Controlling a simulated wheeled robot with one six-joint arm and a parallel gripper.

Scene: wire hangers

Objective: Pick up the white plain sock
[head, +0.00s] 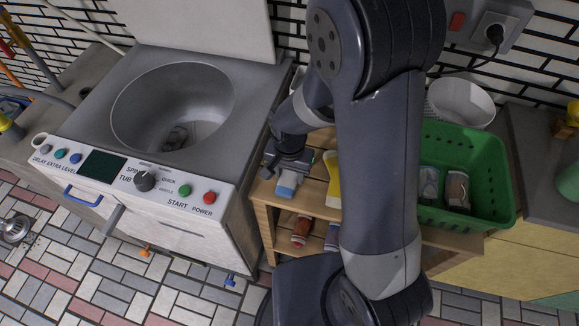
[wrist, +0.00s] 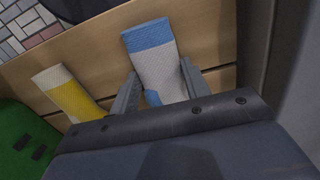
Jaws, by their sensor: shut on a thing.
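A white sock with a blue cuff and a blue patch (wrist: 160,66) lies between the two fingers of my gripper (wrist: 157,84) in the wrist view. The fingers are shut on its sides. In the head view my gripper (head: 287,164) is over the left end of the wooden shelf, and the sock's light blue end (head: 286,186) shows below it. The sock's part under the gripper body is hidden. I make out no sock that is white all over.
A yellow and white sock (wrist: 68,94) lies left of the held sock on the wooden top (wrist: 205,35). A green basket (head: 493,190) with socks stands right. The washer (head: 85,132) with an open drum stands left. Rolled items (head: 301,231) lie on the lower shelf.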

